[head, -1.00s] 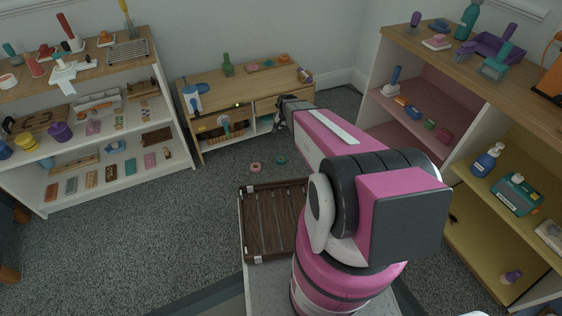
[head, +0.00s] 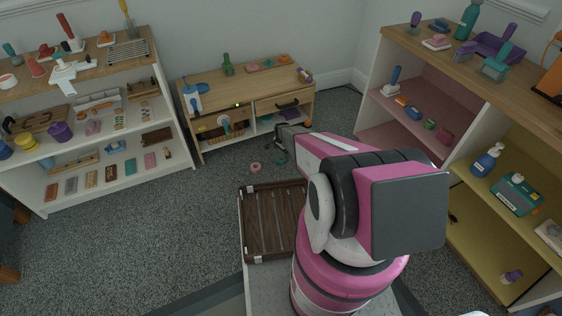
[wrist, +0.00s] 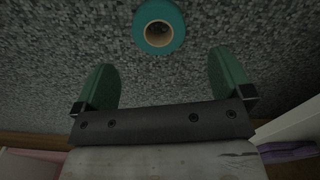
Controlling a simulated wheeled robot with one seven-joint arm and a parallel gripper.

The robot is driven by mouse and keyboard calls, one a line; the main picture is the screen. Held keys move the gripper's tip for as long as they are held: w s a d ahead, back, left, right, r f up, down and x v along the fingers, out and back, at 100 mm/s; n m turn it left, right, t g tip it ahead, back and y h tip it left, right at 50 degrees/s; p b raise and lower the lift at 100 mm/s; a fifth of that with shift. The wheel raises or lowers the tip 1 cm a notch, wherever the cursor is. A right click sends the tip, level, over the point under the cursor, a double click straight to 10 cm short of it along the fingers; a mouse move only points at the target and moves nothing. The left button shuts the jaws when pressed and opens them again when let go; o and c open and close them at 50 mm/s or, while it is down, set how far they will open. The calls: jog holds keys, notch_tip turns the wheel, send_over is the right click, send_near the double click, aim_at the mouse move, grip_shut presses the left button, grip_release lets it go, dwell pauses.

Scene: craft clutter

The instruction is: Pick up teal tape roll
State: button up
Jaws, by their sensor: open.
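The teal tape roll (wrist: 178,38) lies flat on the grey carpet, its tan core facing up, at the top of the wrist view. In the head view the teal tape roll (head: 279,160) shows on the floor in front of the low cabinet, close to my gripper (head: 279,148). In the wrist view my gripper (wrist: 165,80) is open, with its two green fingers apart and nothing between them.
A pink tape roll (head: 255,168) lies on the carpet left of the teal one. The low wooden cabinet (head: 240,92) stands just behind. A dark brown slatted tray (head: 262,215) is nearer me. Filled shelves stand left and right. The carpet at left is clear.

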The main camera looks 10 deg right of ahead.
aim_at(282, 158)
notch_tip(282, 158, down, 7)
jog(key=shift+f, duration=0.15)
jog(key=c, duration=1)
